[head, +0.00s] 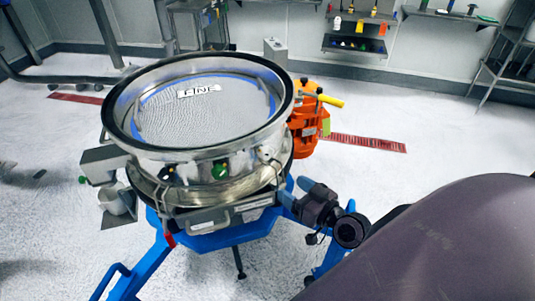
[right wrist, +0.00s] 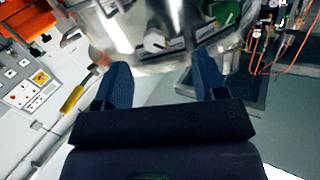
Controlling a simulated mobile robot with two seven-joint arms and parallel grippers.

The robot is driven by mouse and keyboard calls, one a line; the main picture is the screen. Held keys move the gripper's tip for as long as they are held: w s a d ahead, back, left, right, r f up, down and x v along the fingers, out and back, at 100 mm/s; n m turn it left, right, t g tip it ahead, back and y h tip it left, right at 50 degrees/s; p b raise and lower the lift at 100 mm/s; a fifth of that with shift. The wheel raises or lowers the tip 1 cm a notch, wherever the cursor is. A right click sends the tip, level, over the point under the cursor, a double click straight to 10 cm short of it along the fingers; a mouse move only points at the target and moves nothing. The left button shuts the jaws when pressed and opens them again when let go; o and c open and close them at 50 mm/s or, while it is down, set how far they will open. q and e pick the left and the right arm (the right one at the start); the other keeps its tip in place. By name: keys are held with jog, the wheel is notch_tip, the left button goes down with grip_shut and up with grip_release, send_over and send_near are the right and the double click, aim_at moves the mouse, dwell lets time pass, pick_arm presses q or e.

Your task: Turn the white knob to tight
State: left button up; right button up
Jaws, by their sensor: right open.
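The steel sifter (head: 200,135) stands on a blue frame, with a round mesh screen on top. In the right wrist view, a whitish round knob (right wrist: 154,41) on the sifter's steel side shows ahead of my fingers, between them in the picture. Its setting is not readable. In the head view I cannot make out the white knob. My right gripper (head: 298,194) is at the sifter's right front, beside its lower rim. In the right wrist view the two blue fingers (right wrist: 163,82) are apart with nothing between them. My left gripper is not in view.
A green knob (head: 220,171) is on the sifter's front. An orange unit (head: 306,130) with a yellow handle (head: 330,100) stands behind right. A blue frame leg (head: 150,265) reaches out front left. A control panel (right wrist: 28,88) shows at the wrist view's left. The floor at right is open.

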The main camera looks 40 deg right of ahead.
aim_at(269, 155)
jog(key=shift+m+t, duration=0.3)
jog(key=shift+t, duration=0.1)
jog(key=w+r+p, duration=0.1)
jog(key=w, duration=0.6)
jog(key=w+r+p, duration=0.1)
jog(key=w, duration=0.2)
jog(key=shift+w+d+r+p, duration=0.25)
jog(key=shift+w+r+p, duration=0.1)
jog(key=shift+w, duration=0.45)
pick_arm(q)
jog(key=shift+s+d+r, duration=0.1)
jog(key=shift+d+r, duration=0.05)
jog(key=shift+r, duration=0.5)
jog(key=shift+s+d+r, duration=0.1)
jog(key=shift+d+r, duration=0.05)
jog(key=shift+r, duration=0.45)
pick_arm(e)
jog(key=shift+c, duration=0.5)
jog(key=c, duration=0.8)
